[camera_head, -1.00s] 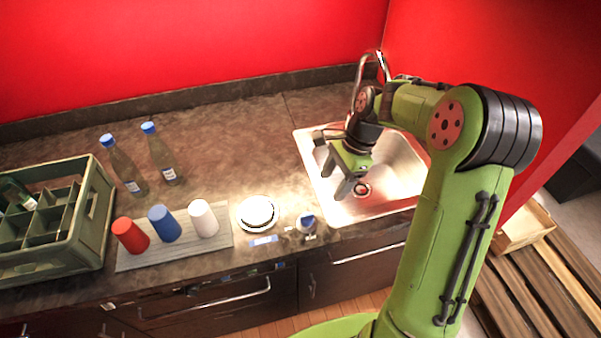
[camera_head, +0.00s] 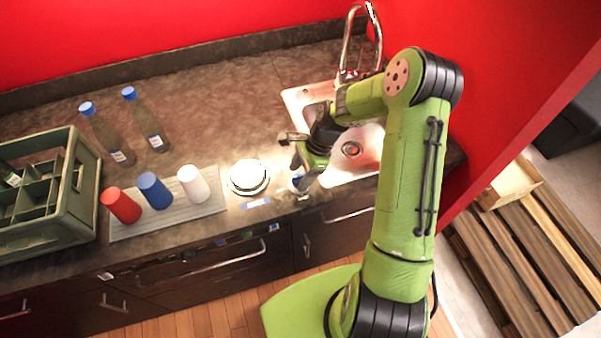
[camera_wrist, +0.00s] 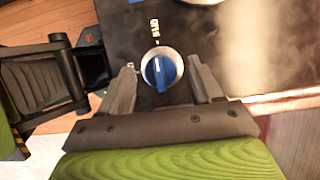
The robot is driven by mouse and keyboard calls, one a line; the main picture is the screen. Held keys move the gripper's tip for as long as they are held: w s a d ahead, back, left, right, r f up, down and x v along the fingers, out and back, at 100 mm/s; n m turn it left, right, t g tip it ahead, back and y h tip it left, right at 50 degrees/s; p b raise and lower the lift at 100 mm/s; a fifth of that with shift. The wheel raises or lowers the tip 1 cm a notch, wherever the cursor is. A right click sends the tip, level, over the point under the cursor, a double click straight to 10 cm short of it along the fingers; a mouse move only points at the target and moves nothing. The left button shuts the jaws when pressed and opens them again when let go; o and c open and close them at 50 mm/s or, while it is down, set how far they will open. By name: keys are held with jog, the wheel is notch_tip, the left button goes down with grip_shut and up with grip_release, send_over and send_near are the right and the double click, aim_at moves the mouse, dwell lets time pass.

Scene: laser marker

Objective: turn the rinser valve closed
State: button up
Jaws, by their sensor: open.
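The rinser valve (camera_wrist: 161,70) is a round silver piece with a blue knob on the counter, left of the sink. In the wrist view it lies just beyond and between the two grey fingertips. In the head view the valve (camera_head: 298,182) is partly hidden by my gripper (camera_head: 300,178). My gripper (camera_wrist: 165,85) is open, its fingers on either side of the knob in the picture. I cannot tell whether a finger touches it. The round white rinser (camera_head: 249,177) sits on the counter left of the valve.
A sink (camera_head: 360,165) with a tall faucet (camera_head: 347,45) is at the right. Red, blue and white cups stand on a grey mat (camera_head: 205,212). Two blue-capped bottles (camera_head: 150,125) and a green crate (camera_head: 80,190) are further left. The counter behind the rinser is clear.

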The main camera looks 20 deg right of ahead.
jog(key=shift+f, duration=0.1)
jog(key=c, duration=1)
jog(key=shift+n, duration=0.3)
jog(key=n+g, duration=0.1)
jog(key=n, duration=0.2)
jog(key=shift+w+n+g, duration=0.15)
jog(key=shift+n+g, duration=0.15)
jog(key=n, duration=0.2)
jog(key=n+g+h, duration=0.1)
jog(key=n, duration=0.1)
jog(key=shift+w+a+n, duration=0.1)
jog(key=shift+a+n, duration=0.05)
jog(key=shift+n, duration=0.15)
jog(key=n+h, duration=0.1)
jog(key=n, duration=0.1)
jog(key=n+g+h+b, duration=0.1)
jog(key=n, duration=0.2)
jog(key=shift+w+a+g, duration=0.1)
jog(key=shift+g, duration=0.2)
jog(key=shift+a+n+h+b, duration=0.1)
jog(key=shift+n+h+b, duration=0.55)
jog(key=shift+n, duration=1.35)
